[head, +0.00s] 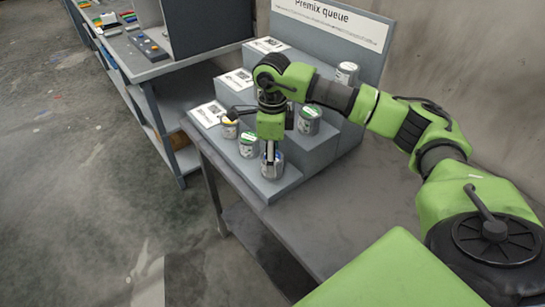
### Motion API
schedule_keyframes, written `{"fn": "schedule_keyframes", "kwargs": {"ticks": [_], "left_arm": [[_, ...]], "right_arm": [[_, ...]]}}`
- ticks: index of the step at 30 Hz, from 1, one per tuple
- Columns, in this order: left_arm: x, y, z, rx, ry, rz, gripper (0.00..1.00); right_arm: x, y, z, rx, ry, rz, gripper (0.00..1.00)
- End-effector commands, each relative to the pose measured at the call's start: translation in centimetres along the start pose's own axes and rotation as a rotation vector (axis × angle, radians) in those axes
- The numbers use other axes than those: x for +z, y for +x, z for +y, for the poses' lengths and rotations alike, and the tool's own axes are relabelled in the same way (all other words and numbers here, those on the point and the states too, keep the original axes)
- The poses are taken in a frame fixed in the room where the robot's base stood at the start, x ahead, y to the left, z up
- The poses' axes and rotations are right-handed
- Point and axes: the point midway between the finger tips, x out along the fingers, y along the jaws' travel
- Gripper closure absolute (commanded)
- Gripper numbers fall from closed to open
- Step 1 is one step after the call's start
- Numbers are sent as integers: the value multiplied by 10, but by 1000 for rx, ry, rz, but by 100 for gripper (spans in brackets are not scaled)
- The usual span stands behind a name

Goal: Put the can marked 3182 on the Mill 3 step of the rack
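The stepped grey rack (290,187) stands on a table under a "Premix queue" sign. A green-lidded can (309,120) stands on the middle step and another can (347,73) on the top step. I cannot read any can number or which step is Mill 3. My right gripper (270,153) points down at the near-end can; its fingers overlap that can, and their grip is unclear. My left gripper is out of view.
White cards with codes (209,113) lie at the left ends of the steps. The grey table (345,205) is bare in front of the rack. A workbench (145,68) with small coloured items stands at the upper left. A concrete wall (450,70) rises behind.

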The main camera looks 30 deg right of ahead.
Motion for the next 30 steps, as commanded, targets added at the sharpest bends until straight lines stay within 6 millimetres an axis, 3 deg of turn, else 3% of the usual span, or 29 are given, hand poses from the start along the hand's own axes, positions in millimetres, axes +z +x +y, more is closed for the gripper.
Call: {"fn": "schedule_keyframes", "kwargs": {"ticks": [4,5,6,20,30], "left_arm": [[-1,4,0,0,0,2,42],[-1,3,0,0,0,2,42],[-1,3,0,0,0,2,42],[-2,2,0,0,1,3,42],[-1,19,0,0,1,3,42]], "right_arm": [[0,4,0,0,0,-1,85],[0,3,0,0,0,0,51],[0,3,0,0,0,0,42],[0,-5,0,-2,0,-1,42],[1,-72,-1,-3,-1,-4,42]]}}
